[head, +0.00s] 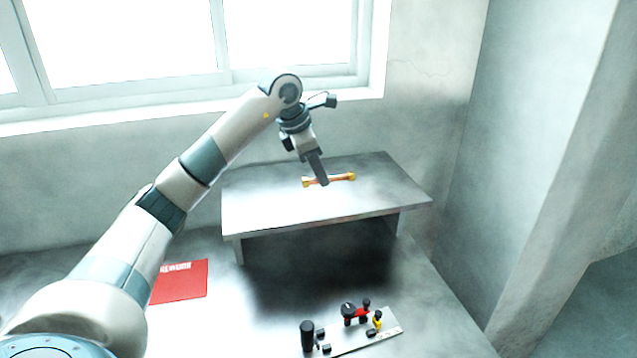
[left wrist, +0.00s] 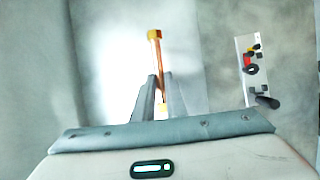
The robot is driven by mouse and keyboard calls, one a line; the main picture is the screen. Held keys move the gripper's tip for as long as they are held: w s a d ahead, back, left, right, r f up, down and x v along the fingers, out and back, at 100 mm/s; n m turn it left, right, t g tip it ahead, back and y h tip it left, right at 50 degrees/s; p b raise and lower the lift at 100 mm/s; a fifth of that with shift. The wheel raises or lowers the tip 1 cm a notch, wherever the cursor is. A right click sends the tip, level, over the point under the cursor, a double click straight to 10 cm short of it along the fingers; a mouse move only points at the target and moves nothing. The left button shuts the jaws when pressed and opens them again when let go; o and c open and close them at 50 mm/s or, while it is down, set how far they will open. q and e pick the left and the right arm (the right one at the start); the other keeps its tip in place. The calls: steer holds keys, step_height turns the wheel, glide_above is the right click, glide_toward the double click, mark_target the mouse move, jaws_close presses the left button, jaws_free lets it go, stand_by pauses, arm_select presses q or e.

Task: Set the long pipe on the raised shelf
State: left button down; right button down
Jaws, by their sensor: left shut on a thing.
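The long pipe (head: 342,178) is copper-coloured with yellow-orange ends. In the head view it lies level across the raised shelf (head: 270,205), a grey metal top on short legs. My left gripper (head: 323,181) reaches down from above and is shut on the pipe near its middle. In the left wrist view the pipe (left wrist: 156,55) runs between the two fingers (left wrist: 158,82), one end pointing away. I cannot tell whether the pipe touches the shelf top or is held just above it. My right gripper is not in view.
A red sheet (head: 180,283) lies on the table left of the shelf. A pale plate (head: 375,338) with black, red and yellow parts lies in front of the shelf. A wall and window stand behind. The shelf top around the pipe is clear.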

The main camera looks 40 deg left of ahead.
mark_target(315, 181)
arm_select(q)
steer(key=shift+a+f, duration=0.1)
steer(key=shift+a, duration=0.1)
steer(key=shift+f+p, duration=0.9)
steer(key=shift+f, duration=1.15)
steer(key=shift+f, duration=0.15)
steer(key=c, duration=2.1)
jaws_free()
steer(key=shift+s, duration=0.1)
